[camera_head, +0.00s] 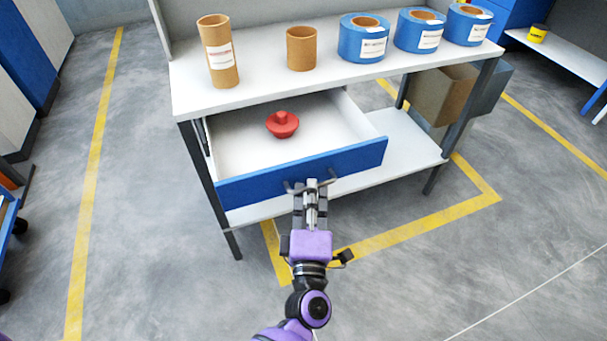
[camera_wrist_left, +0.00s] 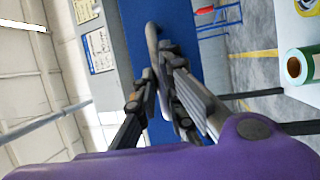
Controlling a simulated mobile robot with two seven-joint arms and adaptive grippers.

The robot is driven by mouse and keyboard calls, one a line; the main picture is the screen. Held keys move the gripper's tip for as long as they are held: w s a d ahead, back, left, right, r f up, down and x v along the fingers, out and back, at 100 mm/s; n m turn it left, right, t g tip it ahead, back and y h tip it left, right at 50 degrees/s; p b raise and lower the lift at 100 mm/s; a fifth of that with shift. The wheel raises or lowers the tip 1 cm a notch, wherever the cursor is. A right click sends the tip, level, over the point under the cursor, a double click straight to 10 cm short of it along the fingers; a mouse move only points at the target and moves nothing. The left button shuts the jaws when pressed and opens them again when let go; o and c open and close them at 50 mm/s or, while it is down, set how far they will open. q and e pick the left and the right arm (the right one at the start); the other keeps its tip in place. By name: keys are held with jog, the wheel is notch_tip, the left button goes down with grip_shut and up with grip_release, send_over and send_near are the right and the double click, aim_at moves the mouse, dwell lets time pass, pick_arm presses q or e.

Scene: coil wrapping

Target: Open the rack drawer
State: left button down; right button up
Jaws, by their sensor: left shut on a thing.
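The rack drawer (camera_head: 230,191) has a blue front and a white inside, and it stands pulled out from under the white rack top (camera_head: 265,80). A red knobbed object (camera_head: 282,124) lies inside it. My left gripper (camera_head: 312,187) is at the middle of the drawer front, shut on the drawer handle (camera_head: 292,188). In the left wrist view, the gripper fingers (camera_wrist_left: 160,75) close around the grey handle (camera_wrist_left: 151,42) against the blue front (camera_wrist_left: 187,40). My right gripper is not in view.
Brown cardboard tubes (camera_head: 219,52) and several blue rolls (camera_head: 363,38) stand on the rack top. A cardboard box (camera_head: 441,94) sits at the rack's right side.

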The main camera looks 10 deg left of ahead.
pick_arm(q)
jog(key=shift+s+d, duration=0.5)
jog(key=shift+s, duration=0.15)
jog(key=c, duration=2.1)
grip_release()
jog(key=v, duration=1.2)
